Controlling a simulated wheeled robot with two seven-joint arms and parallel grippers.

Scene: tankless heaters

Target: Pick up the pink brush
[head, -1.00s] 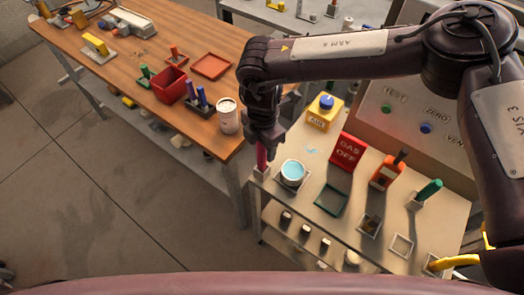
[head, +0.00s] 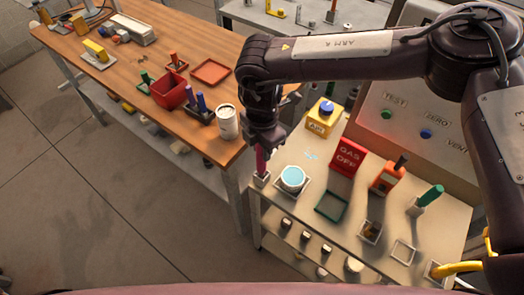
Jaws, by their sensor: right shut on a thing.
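The pink brush (head: 261,162) stands upright at the left corner of the light-topped bench (head: 300,212), its lower end at a small pale square holder (head: 261,179). My right gripper (head: 262,146) comes down from above and is shut on the brush's upper part, hiding its top. I cannot tell whether the brush's lower end is still seated in the holder. My left gripper is not in view.
Close right of the brush is a white cup of blue liquid (head: 292,178). A wooden table (head: 190,62) lies left.

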